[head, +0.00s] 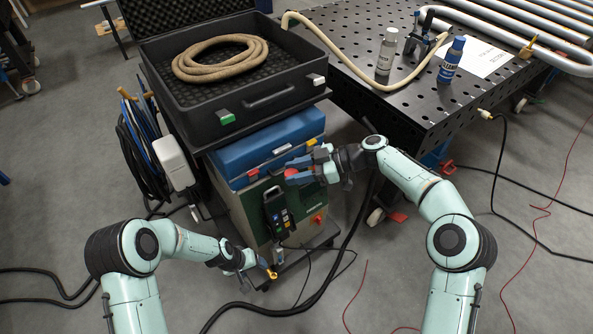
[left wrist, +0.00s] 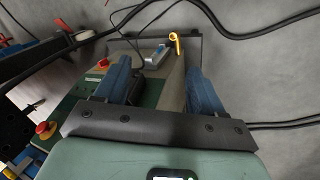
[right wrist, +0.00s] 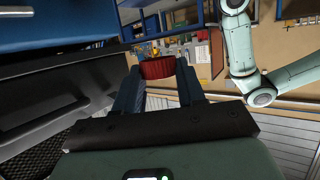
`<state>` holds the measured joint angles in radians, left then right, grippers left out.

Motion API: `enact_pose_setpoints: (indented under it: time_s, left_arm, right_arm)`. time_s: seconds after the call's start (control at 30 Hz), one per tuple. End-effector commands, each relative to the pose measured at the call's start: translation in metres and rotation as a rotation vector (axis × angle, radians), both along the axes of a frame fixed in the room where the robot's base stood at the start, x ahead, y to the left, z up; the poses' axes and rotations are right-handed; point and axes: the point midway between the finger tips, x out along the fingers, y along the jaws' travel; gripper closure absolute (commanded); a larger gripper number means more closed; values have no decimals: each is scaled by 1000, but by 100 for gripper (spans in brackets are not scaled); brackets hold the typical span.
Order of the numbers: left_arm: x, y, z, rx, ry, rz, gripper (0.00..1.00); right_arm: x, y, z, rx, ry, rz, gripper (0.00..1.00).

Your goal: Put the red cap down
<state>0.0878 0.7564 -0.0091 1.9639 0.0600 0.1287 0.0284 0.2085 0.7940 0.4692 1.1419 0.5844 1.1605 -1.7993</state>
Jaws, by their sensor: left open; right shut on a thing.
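The red cap (right wrist: 157,67) is a short, ribbed cylinder between the fingertips of my right gripper (right wrist: 158,80). In the head view the cap (head: 291,173) shows as a small red spot at the tips of my right gripper (head: 300,168). That gripper is shut on it, in front of the blue case. My left gripper (head: 262,266) is low, by the lower front of the green machine. In the left wrist view my left gripper (left wrist: 160,78) is open, with nothing between its fingers.
A blue case (head: 240,157) lies on the green machine (head: 250,205), under an open black case (head: 165,85) holding a coiled hose (head: 220,56). A perforated table (head: 450,100) at right carries two bottles, a hose end and bent pipes. Black cables (head: 340,265) cross the floor.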

Motion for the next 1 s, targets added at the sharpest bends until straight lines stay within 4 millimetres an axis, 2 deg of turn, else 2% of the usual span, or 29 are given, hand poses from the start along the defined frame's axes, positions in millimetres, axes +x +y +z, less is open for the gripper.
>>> enact_pose_setpoints:
  time_s: [0.03, 0.2, 0.4, 0.5, 0.6, 0.7, 0.87, 1.0]
  left_arm:
    - [-26, 2, -18, 2, 37, 5, 31]
    - [-109, 3, -59, 6, 129, 22, 31]
    - [-194, -1, -77, -5, 216, 41, 31]
    - [-221, -4, -78, -12, 242, 46, 31]
    - [-237, -6, -77, -17, 258, 50, 31]
    - [-244, -7, -77, -18, 262, 52, 31]
    - [-244, -7, -77, -19, 263, 52, 31]
    - [-244, -7, -77, -18, 262, 53, 31]
  right_arm:
    - [0, 0, 0, 0, 0, 0, 90]
    - [0, 0, 0, 0, 0, 0, 90]
    - [0, 0, 0, 0, 0, 0, 90]
    - [0, 0, 0, 0, 0, 0, 90]
    - [0, 0, 0, 0, 0, 0, 90]
    - [0, 0, 0, 0, 0, 0, 90]
    - [1, 0, -3, 0, 2, -15, 90]
    - [6, -3, -20, 0, 6, -97, 90]
